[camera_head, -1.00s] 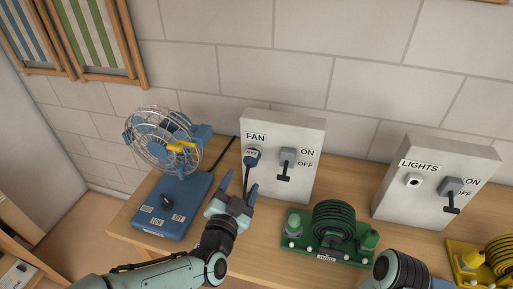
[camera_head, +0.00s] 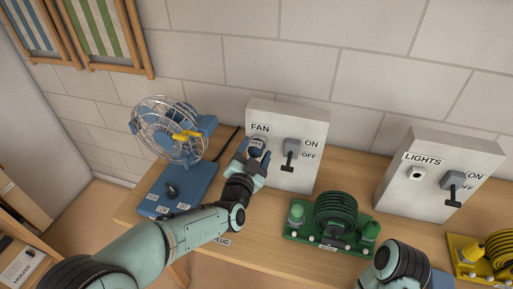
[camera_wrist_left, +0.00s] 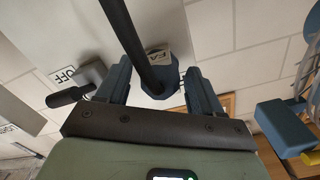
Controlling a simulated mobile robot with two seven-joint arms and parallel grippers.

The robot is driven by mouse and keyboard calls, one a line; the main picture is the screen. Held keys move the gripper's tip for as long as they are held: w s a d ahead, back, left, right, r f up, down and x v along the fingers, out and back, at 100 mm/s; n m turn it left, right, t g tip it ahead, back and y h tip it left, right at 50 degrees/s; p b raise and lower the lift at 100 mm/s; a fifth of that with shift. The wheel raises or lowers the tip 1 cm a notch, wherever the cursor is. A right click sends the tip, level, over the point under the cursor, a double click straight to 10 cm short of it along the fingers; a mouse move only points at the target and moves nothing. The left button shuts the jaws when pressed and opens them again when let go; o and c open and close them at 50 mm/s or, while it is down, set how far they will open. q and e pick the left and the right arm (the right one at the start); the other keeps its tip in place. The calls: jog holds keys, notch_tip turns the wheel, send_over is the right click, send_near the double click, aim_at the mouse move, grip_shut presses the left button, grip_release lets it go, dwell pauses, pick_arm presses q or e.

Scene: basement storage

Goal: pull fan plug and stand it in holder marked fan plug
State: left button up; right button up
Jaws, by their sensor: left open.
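The fan plug (camera_head: 257,143), dark blue with a small pale tag, sits in the socket under the FAN label on the grey wall box (camera_head: 306,172). My left gripper (camera_head: 254,153) is at the plug, fingers open. In the left wrist view, the plug (camera_wrist_left: 163,84) and its black cord (camera_wrist_left: 136,36) lie between the two spread fingers; the fingers look apart from it. Lettering ending in "LUG" (camera_head: 222,242) shows at the table's front edge; my left forearm hides the area beside it. My right gripper is out of view.
The fan box's lever (camera_head: 289,158) points down by OFF. The caged fan (camera_head: 170,132) on its blue base stands left. A green stand with coiled cord (camera_head: 333,218) is right of my gripper. The LIGHTS box (camera_head: 436,180) and a yellow coil stand (camera_head: 497,250) are further right.

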pick_arm(q)
jog(key=c, duration=1.1)
jog(key=shift+c, duration=0.2)
jog(key=shift+s+a+b, duration=0.2)
jog(key=shift+s+b, duration=0.1)
jog(key=shift+s, duration=0.4)
jog(key=shift+v, duration=1.2)
jog(key=shift+f, duration=0.1)
